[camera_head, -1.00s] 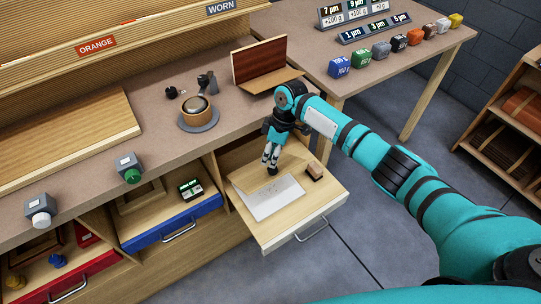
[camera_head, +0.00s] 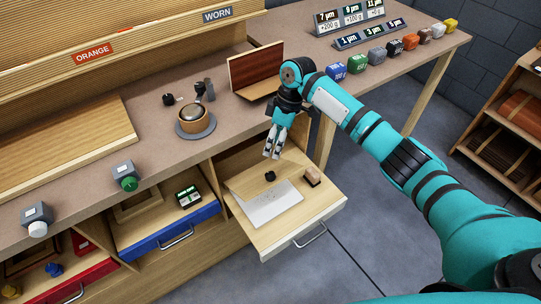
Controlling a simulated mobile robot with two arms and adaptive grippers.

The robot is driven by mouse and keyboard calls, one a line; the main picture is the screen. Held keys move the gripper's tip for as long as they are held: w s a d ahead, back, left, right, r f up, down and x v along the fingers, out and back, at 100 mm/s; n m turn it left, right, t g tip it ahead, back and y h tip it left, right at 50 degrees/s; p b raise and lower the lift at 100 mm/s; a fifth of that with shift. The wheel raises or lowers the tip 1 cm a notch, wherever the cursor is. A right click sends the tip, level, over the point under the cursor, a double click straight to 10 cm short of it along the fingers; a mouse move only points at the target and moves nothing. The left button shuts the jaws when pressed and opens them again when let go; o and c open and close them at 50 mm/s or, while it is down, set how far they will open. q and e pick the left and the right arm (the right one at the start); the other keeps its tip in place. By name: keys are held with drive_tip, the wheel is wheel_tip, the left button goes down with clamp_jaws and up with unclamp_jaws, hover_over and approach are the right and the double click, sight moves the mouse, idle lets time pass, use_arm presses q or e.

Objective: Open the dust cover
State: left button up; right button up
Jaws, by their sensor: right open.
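Which of these is the dust cover, I cannot tell for certain. My left gripper is not in view.
On the bench above, a round domed instrument (camera_head: 193,120) stands on a grey base, and an upright brown panel (camera_head: 257,68) stands near the arm. A blue drawer (camera_head: 170,235) and a red drawer (camera_head: 82,280) are open to the left. Coloured blocks line the right table (camera_head: 440,52).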

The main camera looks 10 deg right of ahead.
drive_tip(key=v, duration=0.4)
drive_tip(key=shift+r, duration=0.1)
